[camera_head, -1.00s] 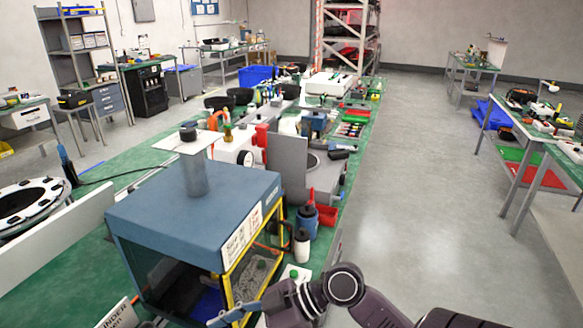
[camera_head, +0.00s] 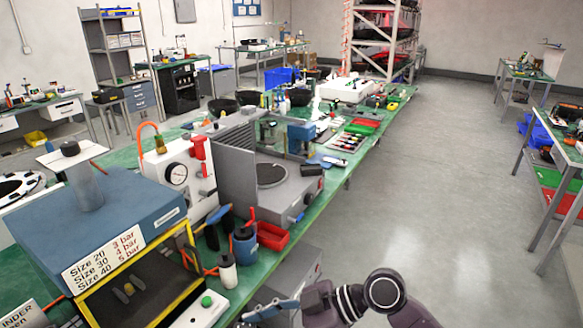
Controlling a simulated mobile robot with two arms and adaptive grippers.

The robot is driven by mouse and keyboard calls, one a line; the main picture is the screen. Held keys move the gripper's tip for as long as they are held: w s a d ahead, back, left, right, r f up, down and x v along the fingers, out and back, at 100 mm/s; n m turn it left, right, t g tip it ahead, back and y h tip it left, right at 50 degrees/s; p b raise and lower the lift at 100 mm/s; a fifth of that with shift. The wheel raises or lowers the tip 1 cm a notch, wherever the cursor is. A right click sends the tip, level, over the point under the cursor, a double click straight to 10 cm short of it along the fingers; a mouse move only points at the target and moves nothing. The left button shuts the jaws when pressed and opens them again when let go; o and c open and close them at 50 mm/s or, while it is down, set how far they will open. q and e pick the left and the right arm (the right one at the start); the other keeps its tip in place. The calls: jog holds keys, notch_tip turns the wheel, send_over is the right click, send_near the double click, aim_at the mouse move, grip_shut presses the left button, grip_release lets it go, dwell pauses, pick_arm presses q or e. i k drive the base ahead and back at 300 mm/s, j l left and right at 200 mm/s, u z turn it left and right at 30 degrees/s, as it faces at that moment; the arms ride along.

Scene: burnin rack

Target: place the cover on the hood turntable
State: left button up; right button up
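The grey hood (camera_head: 234,168) stands open on the long green bench, left of the picture's middle. Its turntable is a dark round disc (camera_head: 271,176) on the grey base, and I see nothing lying on it. My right gripper (camera_head: 268,309) is low at the bottom edge, in front of the bench and well below the hood. Its bluish finger is seen partly from the side, so its opening and any held thing cannot be told. I cannot pick out the cover for certain. My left gripper is not in view.
A blue-topped cabinet with a yellow frame (camera_head: 186,232) stands at the near left. A white gauge unit (camera_head: 180,168) is left of the hood. A blue container (camera_head: 245,245) and red tray (camera_head: 271,236) sit in front. Clear floor (camera_head: 430,190) lies right of the bench.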

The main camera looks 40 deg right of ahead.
aim_at(264, 172)
jog(key=i+l, duration=0.15)
jog(key=l, duration=0.25)
jog(key=i+l, duration=0.15)
jog(key=l, duration=0.25)
jog(key=i+l, duration=0.1)
jog(key=l, duration=0.25)
jog(key=i+l, duration=0.15)
jog(key=l, duration=0.25)
jog(key=i+l, duration=0.15)
jog(key=l, duration=0.25)
